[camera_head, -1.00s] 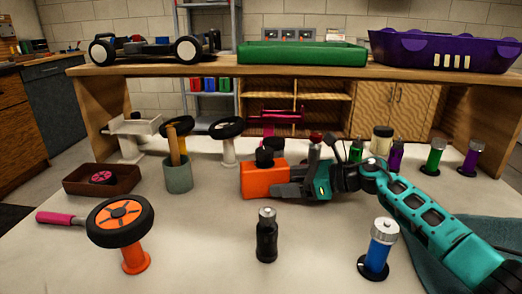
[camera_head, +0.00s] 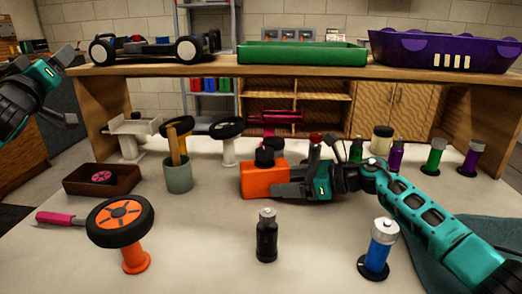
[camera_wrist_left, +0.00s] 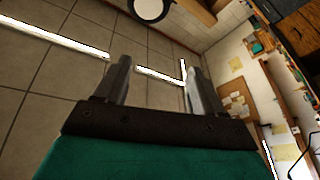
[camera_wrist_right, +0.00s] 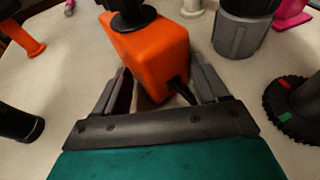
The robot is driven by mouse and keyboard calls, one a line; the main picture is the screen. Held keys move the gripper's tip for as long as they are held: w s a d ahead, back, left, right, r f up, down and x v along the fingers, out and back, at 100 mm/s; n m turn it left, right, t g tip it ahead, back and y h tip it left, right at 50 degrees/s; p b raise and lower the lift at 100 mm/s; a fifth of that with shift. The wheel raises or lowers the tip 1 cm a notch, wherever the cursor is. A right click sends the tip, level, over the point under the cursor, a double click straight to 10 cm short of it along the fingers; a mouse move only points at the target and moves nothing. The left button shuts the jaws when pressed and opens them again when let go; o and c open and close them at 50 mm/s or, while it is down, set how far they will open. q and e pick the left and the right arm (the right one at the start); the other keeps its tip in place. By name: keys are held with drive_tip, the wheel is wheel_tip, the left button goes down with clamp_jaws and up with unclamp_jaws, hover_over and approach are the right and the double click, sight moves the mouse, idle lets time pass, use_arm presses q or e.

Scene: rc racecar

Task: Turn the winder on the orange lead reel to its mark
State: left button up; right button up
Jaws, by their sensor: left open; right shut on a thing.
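The orange lead reel (camera_head: 263,180) stands on the light worktop, with a black winder knob (camera_head: 265,156) on top. The reel also shows in the right wrist view (camera_wrist_right: 150,55), where the knob (camera_wrist_right: 130,15) is cut by the top edge. My right gripper (camera_head: 283,190) is shut on the reel's near lower part, with a short black lead between the fingers (camera_wrist_right: 178,92). My left gripper (camera_head: 73,90) is open and empty, raised at the far left, away from the reel. No mark for the winder can be made out.
A black bottle (camera_head: 266,236) and a blue cylinder (camera_head: 380,247) stand in front. An orange-stemmed wheel (camera_head: 120,222) is front left. A grey-green cup (camera_head: 178,176) stands left of the reel. A ribbed dark disc (camera_wrist_right: 295,105) with red and green patches is near the right gripper.

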use_arm(q)
drive_tip(key=w+d+f+m+h, duration=0.2)
drive_tip(key=d+m+h, duration=0.25)
drive_tip(key=d, duration=0.65)
drive_tip(key=m+g+h, duration=0.8)
drive_tip(key=m+g, duration=0.1)
drive_tip(key=m, duration=0.1)
approach(263, 151)
drive_tip(key=x, duration=0.9)
drive_tip(key=shift+r, duration=0.1)
drive_tip(key=shift+c, duration=0.5)
drive_tip(key=shift+y, duration=0.25)
drive_tip(key=c, duration=1)
